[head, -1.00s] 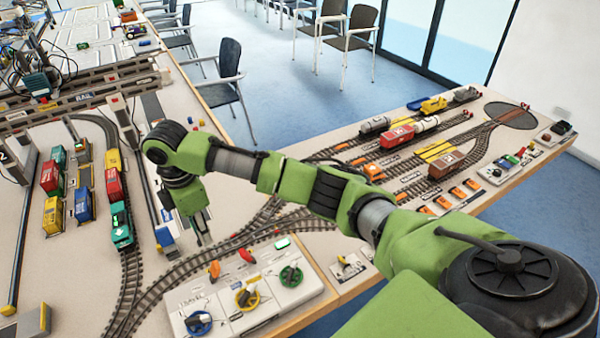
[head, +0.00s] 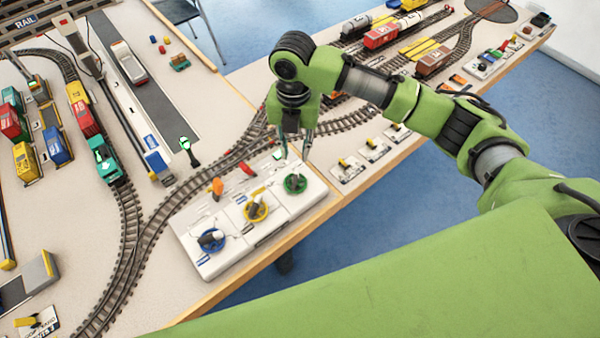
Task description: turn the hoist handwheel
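A white control panel (head: 225,262) at the table's front edge carries three small handwheels in a row. They are blue (head: 211,240), yellow (head: 256,208) and green (head: 295,184), each with a dark knob or crank. The panel lettering is too small to read, so I cannot tell which wheel is the hoist. My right gripper (head: 294,155) points down over the panel's far right end, just behind the green wheel. Its two thin fingers are apart with nothing visible between them. I cannot tell whether a finger touches the panel. My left gripper is out of view.
An orange lever (head: 217,187) and a red lever (head: 248,168) stand along the panel's back edge. Curved model track (head: 150,235) runs close behind and left of the panel. Small lever plates (head: 374,149) lie to the right. A green-topped post (head: 188,149) stands behind the track.

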